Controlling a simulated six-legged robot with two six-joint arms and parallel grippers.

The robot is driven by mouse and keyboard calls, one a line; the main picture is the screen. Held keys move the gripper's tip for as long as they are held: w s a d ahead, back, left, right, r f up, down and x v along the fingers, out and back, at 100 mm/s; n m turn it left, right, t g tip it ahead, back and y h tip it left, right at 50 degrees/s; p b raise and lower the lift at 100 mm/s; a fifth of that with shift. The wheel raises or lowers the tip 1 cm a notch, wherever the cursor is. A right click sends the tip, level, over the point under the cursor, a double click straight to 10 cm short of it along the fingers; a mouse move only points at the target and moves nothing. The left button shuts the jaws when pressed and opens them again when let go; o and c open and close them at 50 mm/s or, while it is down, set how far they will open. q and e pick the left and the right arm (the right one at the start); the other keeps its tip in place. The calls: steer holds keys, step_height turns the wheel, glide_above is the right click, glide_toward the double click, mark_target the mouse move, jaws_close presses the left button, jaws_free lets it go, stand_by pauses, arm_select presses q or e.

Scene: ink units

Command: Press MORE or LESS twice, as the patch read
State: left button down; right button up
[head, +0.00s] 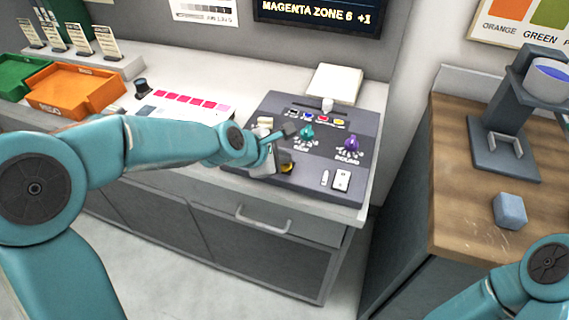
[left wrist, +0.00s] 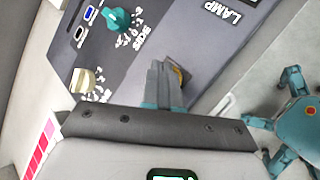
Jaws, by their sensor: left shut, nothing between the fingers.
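The dark grey console (head: 330,170) stands on the white counter. It has a teal knob (head: 307,132), a purple knob (head: 351,145) and a cream knob (head: 265,122); the teal one also shows in the left wrist view (left wrist: 117,19). My left gripper (head: 276,168) is shut and empty, low over the console's front left part. No MORE or LESS lettering is readable. My right gripper is out of view.
A wall display (head: 317,14) reads "MAGENTA ZONE 6 +1". A strip of pink patches (head: 190,101) lies left of the console. Orange (head: 75,88) and green trays sit farther left. A wooden counter (head: 470,215) with a blue-grey block (head: 509,210) is at right.

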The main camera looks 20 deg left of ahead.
arm_select(q)
steer(key=shift+f+b, duration=0.3)
steer(key=shift+f, duration=0.15)
steer(key=shift+r, duration=0.1)
stand_by(0.4)
steer(key=shift+r+p, duration=0.85)
steer(key=shift+p, duration=0.2)
steer(key=shift+r, duration=0.1)
step_height(320, 180, up, 5)
steer(key=p, duration=0.5)
stand_by(0.3)
